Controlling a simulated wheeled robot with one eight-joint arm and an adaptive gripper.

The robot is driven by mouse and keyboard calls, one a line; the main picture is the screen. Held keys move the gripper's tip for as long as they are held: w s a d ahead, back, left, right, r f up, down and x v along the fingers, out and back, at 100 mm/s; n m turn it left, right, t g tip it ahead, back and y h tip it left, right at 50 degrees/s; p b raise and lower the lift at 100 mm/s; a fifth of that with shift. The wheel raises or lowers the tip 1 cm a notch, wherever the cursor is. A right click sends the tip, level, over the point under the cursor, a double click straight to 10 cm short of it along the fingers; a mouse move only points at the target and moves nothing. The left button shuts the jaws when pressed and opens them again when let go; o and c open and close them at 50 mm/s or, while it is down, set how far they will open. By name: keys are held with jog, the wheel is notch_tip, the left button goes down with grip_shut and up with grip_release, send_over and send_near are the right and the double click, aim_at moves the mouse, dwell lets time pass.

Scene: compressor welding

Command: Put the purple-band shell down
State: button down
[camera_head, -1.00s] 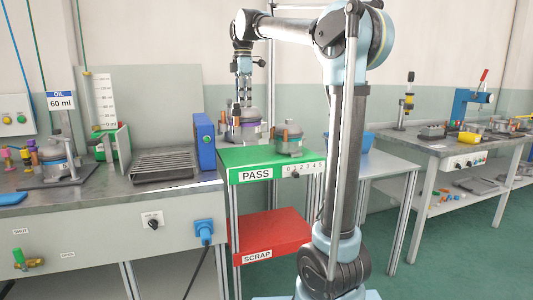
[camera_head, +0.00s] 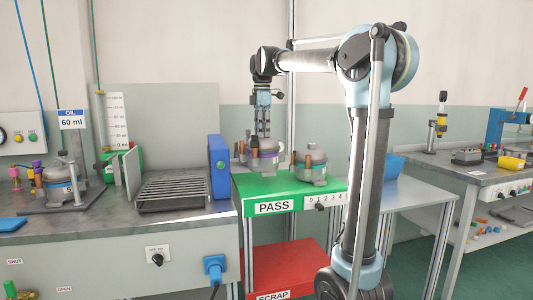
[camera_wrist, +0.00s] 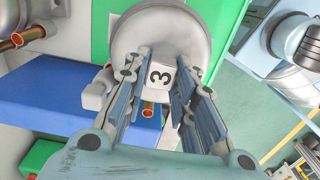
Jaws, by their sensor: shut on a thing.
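The purple-band shell (camera_head: 264,153) is a grey rounded housing with a purple band and copper-coloured stubs. It is at the back left of the green PASS top (camera_head: 250,193), upright. I cannot tell whether its base touches the top. My gripper (camera_head: 264,134) points down on it from above, shut on its upper part. In the wrist view, the shell (camera_wrist: 135,40) shows a white plate marked 3 between my gripper's fingers (camera_wrist: 162,62). The fingers hide part of the shell.
A second grey shell (camera_head: 312,168) stands just right on the PASS top. A blue box (camera_head: 219,167) stands close on the left, beside a ribbed grey tray (camera_head: 172,192). The red SCRAP shelf (camera_head: 285,268) is below. The front left of the PASS top is bare.

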aim_at(263, 143)
jog(key=shift+d+f, duration=0.1)
jog(key=shift+f, duration=2.7)
jog(key=c, duration=1.3)
grip_release()
notch_tip(263, 143, up, 12)
jog(key=shift+r, duration=0.1)
jog(key=s+d+f+m, duration=0.6)
jog(key=s+d+f, duration=0.2)
jog(key=d, duration=0.1)
jog(key=s+d+f+m, duration=0.4)
jog(key=s+f, duration=0.4)
jog(key=f, duration=0.3)
jog(key=s+d+f+m+t, duration=0.1)
jog(key=s+d+f+m, duration=0.3)
jog(key=f, duration=0.7)
jog(key=s+d+f+m+t, duration=0.1)
jog(key=s+d+f+m, duration=0.4)
jog(key=s+f, duration=0.6)
jog(key=shift+s+f+m, duration=0.4)
jog(key=shift+f+m, duration=0.2)
jog(key=shift+m, duration=0.4)
